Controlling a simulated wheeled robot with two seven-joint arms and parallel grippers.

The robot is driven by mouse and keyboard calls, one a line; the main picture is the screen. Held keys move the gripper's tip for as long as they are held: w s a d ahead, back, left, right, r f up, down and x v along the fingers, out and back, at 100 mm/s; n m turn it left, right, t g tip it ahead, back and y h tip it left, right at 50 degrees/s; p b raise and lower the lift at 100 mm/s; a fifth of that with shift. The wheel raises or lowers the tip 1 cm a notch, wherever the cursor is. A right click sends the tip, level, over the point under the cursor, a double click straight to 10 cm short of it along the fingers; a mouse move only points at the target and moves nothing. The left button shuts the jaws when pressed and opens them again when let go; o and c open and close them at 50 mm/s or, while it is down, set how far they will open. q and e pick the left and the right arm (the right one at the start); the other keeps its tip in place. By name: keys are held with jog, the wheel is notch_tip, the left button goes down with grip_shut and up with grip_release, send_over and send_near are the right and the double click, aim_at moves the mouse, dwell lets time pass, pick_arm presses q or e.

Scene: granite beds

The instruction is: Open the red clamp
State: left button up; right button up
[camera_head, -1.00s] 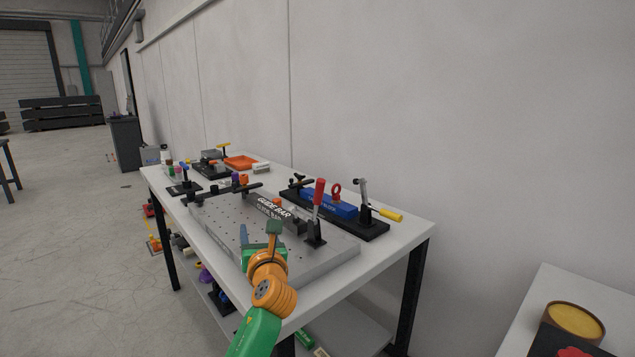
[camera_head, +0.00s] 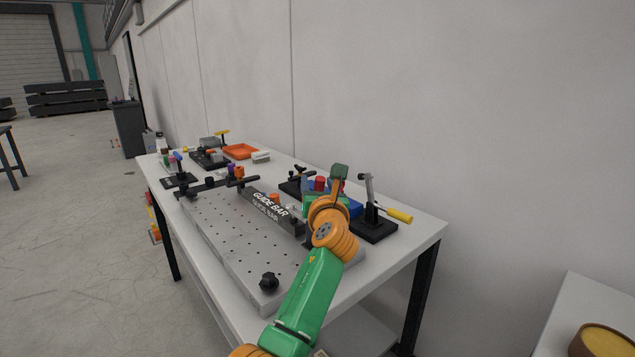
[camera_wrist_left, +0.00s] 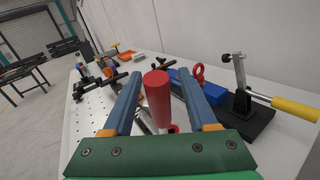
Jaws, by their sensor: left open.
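The red clamp's handle (camera_wrist_left: 157,98) stands upright between the two blue fingers of my open left gripper (camera_wrist_left: 158,77) in the left wrist view. Gaps show on both sides of the handle, so the fingers are not closed on it. In the head view the handle's red top (camera_head: 319,184) shows just beyond my left gripper (camera_head: 322,188). The clamp's base is mostly hidden behind my gripper and wrist. My right gripper is not in view.
A perforated grey plate (camera_head: 225,225) with a guide bar (camera_head: 270,206) lies left. A yellow-handled clamp (camera_head: 399,215) stands right. An orange tray (camera_head: 240,151) sits far back.

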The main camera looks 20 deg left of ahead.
pick_arm(q)
jog(key=shift+w+a, duration=0.25)
jog(key=shift+w, duration=0.05)
grip_shut()
dwell(1.4)
